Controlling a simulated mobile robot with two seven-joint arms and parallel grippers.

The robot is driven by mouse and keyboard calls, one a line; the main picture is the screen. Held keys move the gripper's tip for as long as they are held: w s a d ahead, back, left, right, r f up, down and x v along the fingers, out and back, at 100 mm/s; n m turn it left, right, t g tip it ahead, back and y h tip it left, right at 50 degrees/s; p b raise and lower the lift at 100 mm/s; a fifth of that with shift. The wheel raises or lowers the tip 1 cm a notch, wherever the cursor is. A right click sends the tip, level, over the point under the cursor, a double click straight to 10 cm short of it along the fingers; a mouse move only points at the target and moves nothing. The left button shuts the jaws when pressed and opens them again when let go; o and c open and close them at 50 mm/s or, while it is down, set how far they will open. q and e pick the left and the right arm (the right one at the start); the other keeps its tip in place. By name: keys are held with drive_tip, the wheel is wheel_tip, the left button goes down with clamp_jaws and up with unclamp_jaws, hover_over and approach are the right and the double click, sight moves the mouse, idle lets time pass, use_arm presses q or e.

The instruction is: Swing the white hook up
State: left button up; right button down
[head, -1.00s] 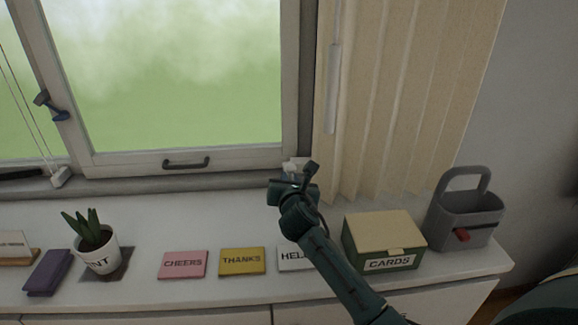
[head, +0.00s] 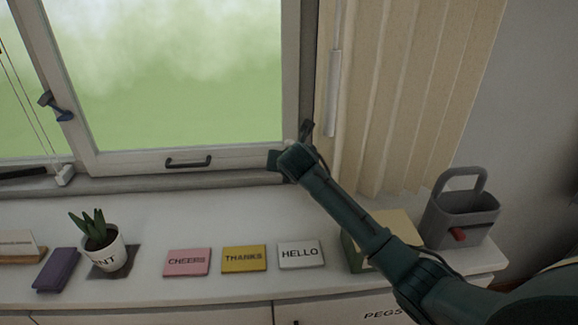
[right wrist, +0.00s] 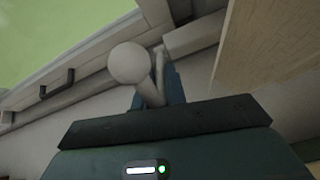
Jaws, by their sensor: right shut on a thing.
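The white hook (right wrist: 130,64) shows in the right wrist view as a pale rounded knob on a short stem, with a thin second prong beside it. My right gripper (right wrist: 160,92) is shut on its stem. In the head view my right gripper (head: 290,146) is at the lower right corner of the window frame, beside the curtain. There the gripper hides the hook, so I cannot tell its exact angle. My left gripper is not in view.
The window (head: 185,80) has a dark handle (head: 188,162) on its lower rail. A pleated curtain (head: 400,100) hangs close on the right. Below, the white sill top (head: 190,220) holds cards, a potted plant (head: 100,245), a card box (head: 395,222) and a grey caddy (head: 458,220).

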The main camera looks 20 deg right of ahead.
drive_tip(key=shift+d, duration=0.1)
drive_tip(key=c, duration=1.5)
unclamp_jaws()
drive_tip(key=v, duration=1.3)
drive_tip(key=shift+s+b, duration=0.1)
drive_tip(key=shift+b, duration=0.25)
